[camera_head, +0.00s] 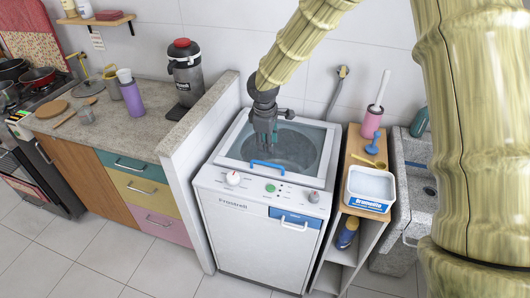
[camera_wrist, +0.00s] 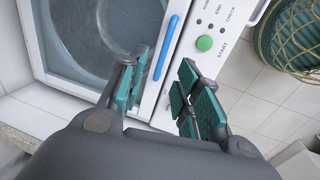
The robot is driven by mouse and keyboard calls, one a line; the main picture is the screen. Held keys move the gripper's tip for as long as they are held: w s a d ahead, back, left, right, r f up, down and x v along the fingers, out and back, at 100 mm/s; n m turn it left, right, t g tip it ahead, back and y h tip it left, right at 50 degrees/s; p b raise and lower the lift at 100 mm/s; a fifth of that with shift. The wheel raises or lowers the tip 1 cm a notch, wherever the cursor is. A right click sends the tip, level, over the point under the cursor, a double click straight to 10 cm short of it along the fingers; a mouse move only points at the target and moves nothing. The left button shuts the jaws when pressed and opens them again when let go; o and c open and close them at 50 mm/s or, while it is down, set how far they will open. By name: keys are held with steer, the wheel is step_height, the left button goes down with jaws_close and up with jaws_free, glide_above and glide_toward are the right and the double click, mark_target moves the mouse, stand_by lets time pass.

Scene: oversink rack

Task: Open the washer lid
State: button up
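The white washer (camera_head: 262,228) stands in the middle of the head view. Its lid (camera_head: 232,148) has a light frame around a clear round window and lies flat, closed, on top. A blue handle (camera_head: 268,168) runs along the lid's front edge; it also shows in the wrist view (camera_wrist: 167,48). My gripper (camera_head: 267,141) is above the lid, pointing down, behind the handle in the head view. In the wrist view my gripper (camera_wrist: 161,86) has its teal-padded fingers apart with nothing between them. The handle lies just beyond the fingertips; I see no contact.
The washer's panel has a green start button (camera_head: 270,188) and knobs. A narrow shelf (camera_head: 350,158) on the right carries a white tub (camera_head: 371,187) and a pink brush holder (camera_head: 371,122). A low wall (camera_head: 200,112) and counter stand on the left. Floor in front is clear.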

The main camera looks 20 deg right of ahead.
steer(key=shift+s+f+p, duration=0.5)
steer(key=shift+s+f, duration=0.3)
steer(key=shift+f, duration=0.15)
glide_above(269, 164)
steer(key=f, duration=0.3)
steer(key=f+p, duration=0.1)
steer(key=shift+a+f, duration=0.3)
steer(key=shift+d+f, duration=0.1)
steer(key=shift+f, duration=0.3)
steer(key=shift+s+f, duration=0.25)
steer(key=shift+f, duration=0.2)
steer(key=shift+w+d+f+p, duration=0.1)
steer(key=shift+w+f+p, duration=0.3)
steer(key=shift+f, duration=0.4)
steer(key=shift+s+r, duration=0.15)
steer(key=shift+s, duration=0.05)
jaws_close()
